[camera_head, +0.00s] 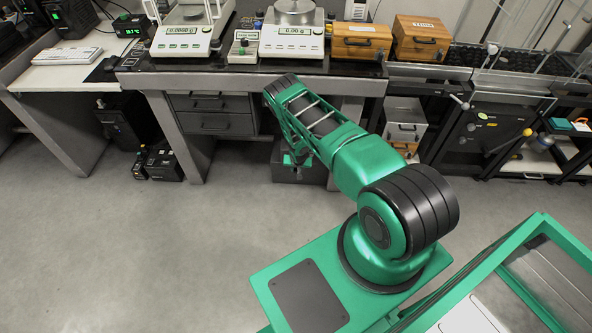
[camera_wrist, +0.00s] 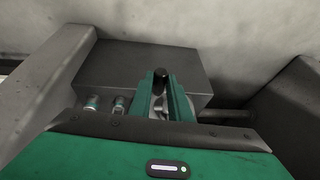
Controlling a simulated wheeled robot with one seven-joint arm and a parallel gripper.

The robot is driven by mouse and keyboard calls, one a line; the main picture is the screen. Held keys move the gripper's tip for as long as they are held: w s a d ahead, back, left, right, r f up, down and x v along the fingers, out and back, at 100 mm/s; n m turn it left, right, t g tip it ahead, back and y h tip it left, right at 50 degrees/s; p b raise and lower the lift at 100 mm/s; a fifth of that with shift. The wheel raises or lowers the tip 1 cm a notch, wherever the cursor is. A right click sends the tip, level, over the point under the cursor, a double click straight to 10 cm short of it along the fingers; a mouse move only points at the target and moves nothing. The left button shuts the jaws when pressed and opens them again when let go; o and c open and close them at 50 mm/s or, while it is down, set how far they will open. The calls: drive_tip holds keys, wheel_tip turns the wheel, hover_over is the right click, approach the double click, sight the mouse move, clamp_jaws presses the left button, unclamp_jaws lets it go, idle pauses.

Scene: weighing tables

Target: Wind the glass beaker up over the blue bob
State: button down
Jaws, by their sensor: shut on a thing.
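My gripper (camera_wrist: 161,86) reaches in under the front of the weighing table, and its two green fingers are shut on a black knob (camera_wrist: 160,76). The knob shows between the fingertips in front of a dark grey box (camera_wrist: 125,62). Two small metal fittings (camera_wrist: 105,104) sit on the box left of the fingers. In the head view my gripper (camera_head: 292,160) is partly hidden by my own arm, over the box (camera_head: 314,174) on the floor. I cannot make out a glass beaker or a blue bob in either view.
Two balances (camera_head: 292,42) stand on the table (camera_head: 250,78), with wooden boxes (camera_head: 421,38) to their right. Grey drawers (camera_head: 212,112) hang left of my gripper. In the wrist view grey table supports (camera_wrist: 45,85) flank the box. The floor (camera_head: 150,240) in front is clear.

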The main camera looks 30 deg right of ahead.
drive_tip(key=t+y, duration=0.1)
drive_tip(key=f+m+t+y, duration=0.1)
drive_tip(key=y, duration=0.1)
drive_tip(key=shift+d+t, duration=0.2)
drive_tip(key=shift+t, duration=0.1)
drive_tip(key=shift+w+a+f+m+t+y, duration=0.1)
drive_tip(key=shift+a+f+m+t+y, duration=0.05)
drive_tip(key=shift+t+y, duration=0.4)
drive_tip(key=shift+w+a+f+m+t+y, duration=0.1)
drive_tip(key=shift+m+t+y, duration=0.1)
drive_tip(key=shift+t+y, duration=0.35)
drive_tip(key=shift+a+f+m+t+y, duration=0.15)
drive_tip(key=shift+t+y, duration=0.15)
drive_tip(key=shift+y, duration=0.5)
drive_tip(key=c, duration=1.6)
unclamp_jaws()
drive_tip(key=shift+c, duration=0.2)
drive_tip(key=v, duration=1)
drive_tip(key=shift+s, duration=0.25)
drive_tip(key=shift+d, duration=0.15)
